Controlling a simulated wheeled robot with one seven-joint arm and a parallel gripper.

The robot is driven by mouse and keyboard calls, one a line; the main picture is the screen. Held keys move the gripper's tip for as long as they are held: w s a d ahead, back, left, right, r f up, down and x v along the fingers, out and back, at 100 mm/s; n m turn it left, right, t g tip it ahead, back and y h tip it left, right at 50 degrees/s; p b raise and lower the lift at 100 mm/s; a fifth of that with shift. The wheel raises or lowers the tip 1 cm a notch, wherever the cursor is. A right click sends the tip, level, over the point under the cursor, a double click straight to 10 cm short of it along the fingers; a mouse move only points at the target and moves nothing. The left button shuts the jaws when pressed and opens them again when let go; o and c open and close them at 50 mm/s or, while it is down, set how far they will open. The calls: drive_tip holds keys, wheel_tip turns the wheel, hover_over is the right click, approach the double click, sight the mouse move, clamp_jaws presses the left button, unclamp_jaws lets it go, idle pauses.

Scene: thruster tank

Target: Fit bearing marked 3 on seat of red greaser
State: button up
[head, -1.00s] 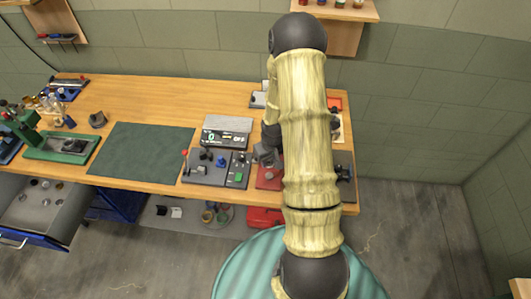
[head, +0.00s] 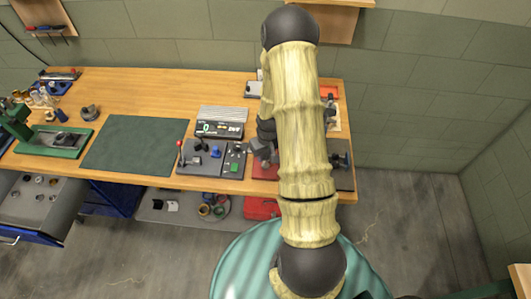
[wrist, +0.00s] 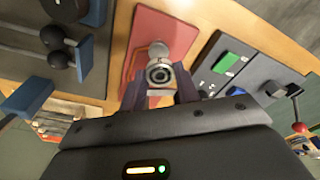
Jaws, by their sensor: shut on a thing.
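A small metal ring-shaped bearing (wrist: 158,73) with a dark bore sits between the fingertips of my gripper (wrist: 159,88) in the wrist view. My gripper is shut on it. No number on it can be read. The red greaser (wrist: 165,25) is a red plate just beyond the fingers. A pale round part (wrist: 158,49) stands on the plate right behind the bearing; I cannot tell whether the two touch. In the head view the greaser (head: 264,172) shows at the bench's front edge, partly hidden by my arm, with my gripper (head: 262,150) over it.
Left of the greaser is a grey control panel (head: 212,160) with a red-knobbed lever (head: 180,145) and green button. A display box (head: 220,128) stands behind it. A dark fixture plate (head: 342,170) lies to the right. The green mat (head: 134,145) is bare.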

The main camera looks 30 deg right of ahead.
drive_tip(key=shift+f+b, duration=1.3)
drive_tip(key=shift+f, duration=0.55)
drive_tip(key=o, duration=1.1)
drive_tip(key=shift+c, duration=0.2)
wheel_tip(320, 180, up, 17)
drive_tip(key=s+b, duration=0.1)
drive_tip(key=s, duration=0.1)
drive_tip(key=shift+r+b, duration=0.15)
drive_tip(key=shift+b, duration=0.2)
